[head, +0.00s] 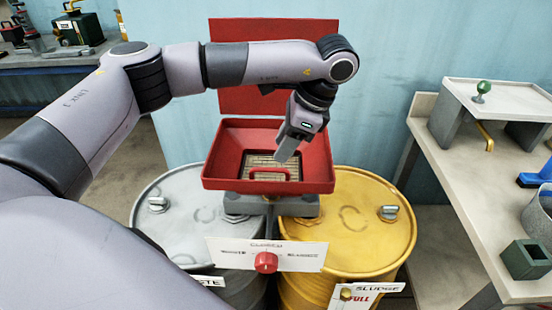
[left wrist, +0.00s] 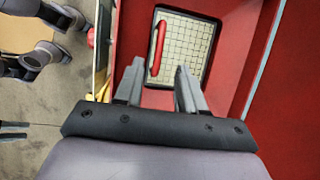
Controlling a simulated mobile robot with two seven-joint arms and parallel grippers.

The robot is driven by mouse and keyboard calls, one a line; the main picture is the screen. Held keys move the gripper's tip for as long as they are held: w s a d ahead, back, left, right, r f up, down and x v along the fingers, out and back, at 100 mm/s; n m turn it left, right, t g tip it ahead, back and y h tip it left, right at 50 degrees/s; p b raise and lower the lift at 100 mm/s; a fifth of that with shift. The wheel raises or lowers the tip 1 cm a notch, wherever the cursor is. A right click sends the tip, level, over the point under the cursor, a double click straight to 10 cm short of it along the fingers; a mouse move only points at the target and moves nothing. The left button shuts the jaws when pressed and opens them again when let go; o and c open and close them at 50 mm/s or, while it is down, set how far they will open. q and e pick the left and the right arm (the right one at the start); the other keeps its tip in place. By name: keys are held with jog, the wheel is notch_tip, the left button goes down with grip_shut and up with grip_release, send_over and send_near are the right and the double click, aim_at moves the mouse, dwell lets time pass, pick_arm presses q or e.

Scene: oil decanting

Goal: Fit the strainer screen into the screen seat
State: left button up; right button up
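The strainer screen (head: 265,164) is a pale grid plate with a red bar handle (head: 269,174), lying at the bottom of the red tray (head: 218,170). In the left wrist view the screen (left wrist: 190,45) sits within a dark-edged rectangular opening (left wrist: 213,42), with its handle (left wrist: 157,48) on the left side. I take this opening as the screen seat; I cannot tell how deep the screen sits. My left gripper (head: 287,157) points down over the tray. In the left wrist view its fingers (left wrist: 158,82) are apart with nothing between them.
A red lid (head: 262,98) stands open behind the tray. A grey drum (head: 182,220) and a yellow drum (head: 360,220) stand below. A sign with a red knob (head: 266,262) is in front. A side table (head: 505,190) with several items is at right.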

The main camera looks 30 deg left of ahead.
pick_arm(q)
jog(key=v, duration=0.6)
jog(key=shift+s+f, duration=0.15)
dwell(0.3)
